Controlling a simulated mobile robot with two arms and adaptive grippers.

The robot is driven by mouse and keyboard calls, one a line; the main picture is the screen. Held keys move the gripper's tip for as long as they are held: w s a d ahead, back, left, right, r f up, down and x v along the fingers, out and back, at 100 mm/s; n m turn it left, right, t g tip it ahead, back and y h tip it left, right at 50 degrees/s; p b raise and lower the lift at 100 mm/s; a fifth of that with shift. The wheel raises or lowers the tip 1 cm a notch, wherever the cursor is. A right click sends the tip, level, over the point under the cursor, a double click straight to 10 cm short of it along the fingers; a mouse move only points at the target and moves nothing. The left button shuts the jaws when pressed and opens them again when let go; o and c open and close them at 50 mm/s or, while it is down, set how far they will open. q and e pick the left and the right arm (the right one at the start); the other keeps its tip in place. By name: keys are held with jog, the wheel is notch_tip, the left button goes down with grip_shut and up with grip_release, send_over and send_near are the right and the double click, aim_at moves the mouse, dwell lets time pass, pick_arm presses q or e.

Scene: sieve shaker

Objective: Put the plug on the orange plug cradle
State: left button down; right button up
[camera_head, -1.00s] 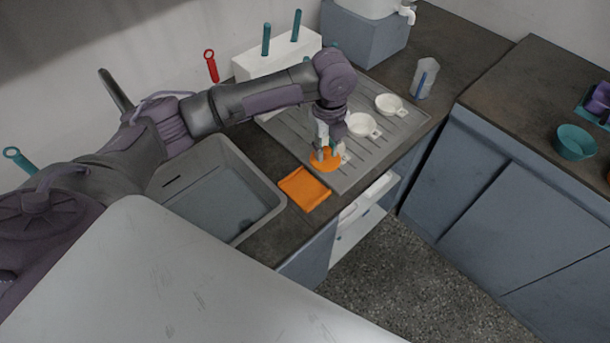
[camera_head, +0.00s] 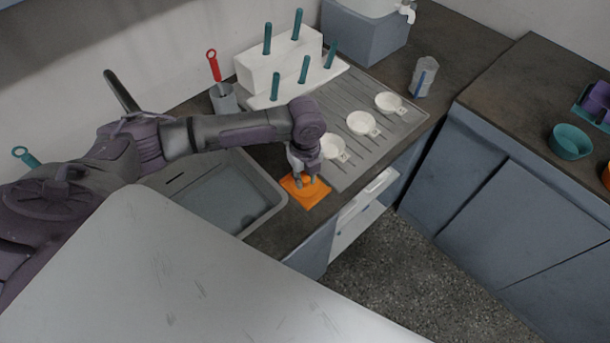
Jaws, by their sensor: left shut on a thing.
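The orange plug cradle (camera_head: 314,200) is a flat square piece on the dark counter between the sink and the drainboard. My left gripper (camera_head: 304,181) points down over the cradle and is shut on the orange plug (camera_head: 306,182). The plug is mostly hidden by the fingers, and its orange blends with the cradle. I cannot tell whether the plug touches the cradle. My right gripper is not in view.
A grey sink basin (camera_head: 275,201) is left of the cradle. The ribbed drainboard (camera_head: 390,142) holds three white cups, the nearest (camera_head: 333,147) close to my gripper. A white rack (camera_head: 263,78) with teal-handled tools stands behind. The counter's front edge is close to the cradle.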

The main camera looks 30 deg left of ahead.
aim_at(305, 178)
pick_arm(q)
jog(key=shift+f, duration=0.15)
jog(key=c, duration=1)
grip_release()
jog(key=shift+o, duration=0.2)
notch_tip(305, 178, up, 12)
jog(key=b, duration=0.1)
jog(key=shift+r, duration=0.2)
